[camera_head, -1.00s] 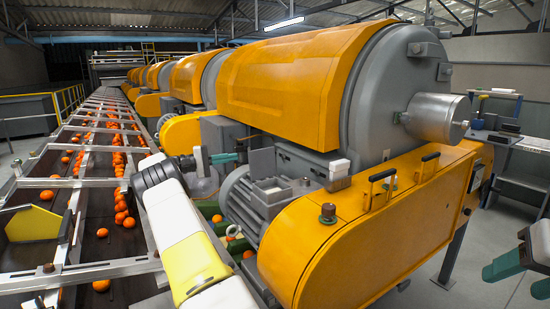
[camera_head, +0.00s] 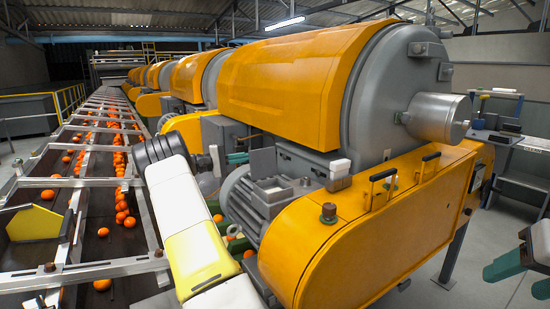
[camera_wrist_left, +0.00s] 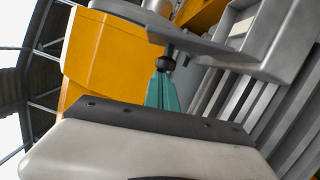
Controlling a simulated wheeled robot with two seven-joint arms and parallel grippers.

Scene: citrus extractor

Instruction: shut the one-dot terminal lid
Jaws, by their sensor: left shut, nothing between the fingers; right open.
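An open grey terminal box (camera_head: 268,190) with a pale inside sits on top of the grey finned motor (camera_head: 238,200). A grey flat plate (camera_head: 262,162), which looks like its raised lid, stands upright behind the box. No dot mark is legible. My left gripper (camera_head: 238,158) is shut and empty, just left of the plate; I cannot tell whether they touch. In the left wrist view its teal fingers (camera_wrist_left: 163,88) are together below a dark knob (camera_wrist_left: 165,63), near grey box parts (camera_wrist_left: 270,45). My right gripper (camera_head: 510,265) is open and empty at the lower right.
The big orange extractor housing (camera_head: 275,85) rises behind the motor. An orange guard (camera_head: 340,250) with black handles stands to its right. A conveyor with oranges (camera_head: 122,205) runs along the left.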

